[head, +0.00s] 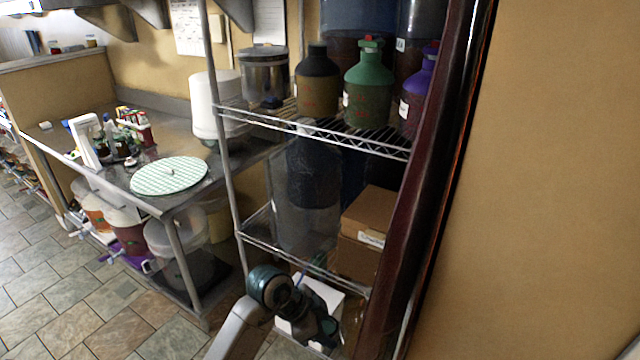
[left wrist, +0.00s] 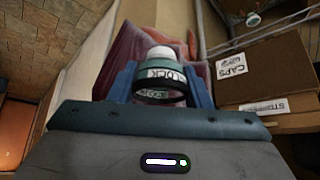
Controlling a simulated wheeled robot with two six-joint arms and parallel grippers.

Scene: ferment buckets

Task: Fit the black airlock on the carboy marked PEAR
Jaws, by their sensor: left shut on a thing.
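My left gripper (head: 322,330) is low in front of the rack in the head view. In the left wrist view its blue fingers (left wrist: 160,88) are shut on the airlock (left wrist: 160,76), a small piece with a white top, a teal band, a label reading LOCK and a black lower ring. I cannot make out the airlock in the head view. On the upper shelf stand a dark-shouldered amber carboy (head: 317,90), a green carboy with a red top (head: 368,88) and a purple carboy (head: 415,95). Their markings are too small to read. My right gripper is not in view.
The wire rack (head: 310,133) has a post at its left front. A dark red upright (head: 430,190) covers its right side. Cardboard boxes (head: 368,215) and a white box (head: 318,300) sit lower.

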